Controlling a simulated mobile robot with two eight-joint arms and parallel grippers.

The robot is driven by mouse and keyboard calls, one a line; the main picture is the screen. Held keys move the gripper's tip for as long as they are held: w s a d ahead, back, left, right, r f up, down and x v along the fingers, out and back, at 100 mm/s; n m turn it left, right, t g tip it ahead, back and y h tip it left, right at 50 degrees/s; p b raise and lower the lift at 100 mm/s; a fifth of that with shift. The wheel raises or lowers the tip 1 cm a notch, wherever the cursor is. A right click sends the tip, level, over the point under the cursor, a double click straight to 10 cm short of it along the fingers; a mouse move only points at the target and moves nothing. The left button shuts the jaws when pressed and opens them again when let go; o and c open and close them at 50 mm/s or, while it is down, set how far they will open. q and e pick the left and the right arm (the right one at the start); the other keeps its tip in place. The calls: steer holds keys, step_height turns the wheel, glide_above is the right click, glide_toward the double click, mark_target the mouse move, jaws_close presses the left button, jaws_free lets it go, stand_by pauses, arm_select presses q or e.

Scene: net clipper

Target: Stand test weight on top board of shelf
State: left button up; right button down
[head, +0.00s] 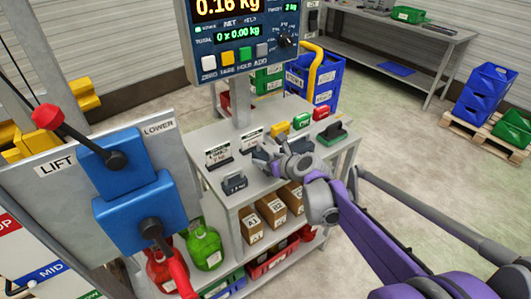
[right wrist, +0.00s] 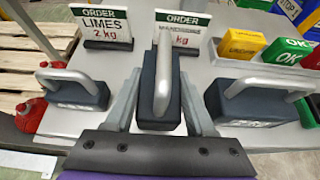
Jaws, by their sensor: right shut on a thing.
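My right gripper (head: 268,161) is over the grey top board of the shelf (head: 197,141). In the right wrist view its two grey fingers (right wrist: 160,118) are closed on the sides of a dark test weight (right wrist: 156,80) with a silver handle. The weight looks upright; I cannot tell whether its base touches the board. In the head view the gripper largely hides it. A similar weight stands on the board to its left (right wrist: 75,92), also in the head view (head: 235,184). Another stands to its right (right wrist: 258,98), also in the head view (head: 331,134). My left gripper is out of view.
Two order signs (head: 217,155) stand behind the held weight. Yellow, green and red blocks (head: 301,121) stand toward the back right. A scale display (head: 245,38) rises behind the board. Lower boards hold cartons (head: 249,225) and bins. A lift panel (head: 90,165) stands left.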

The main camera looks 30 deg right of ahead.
steer(key=shift+f, duration=1.25)
steer(key=shift+f, duration=0.1)
steer(key=shift+c, duration=1.2)
jaws_free()
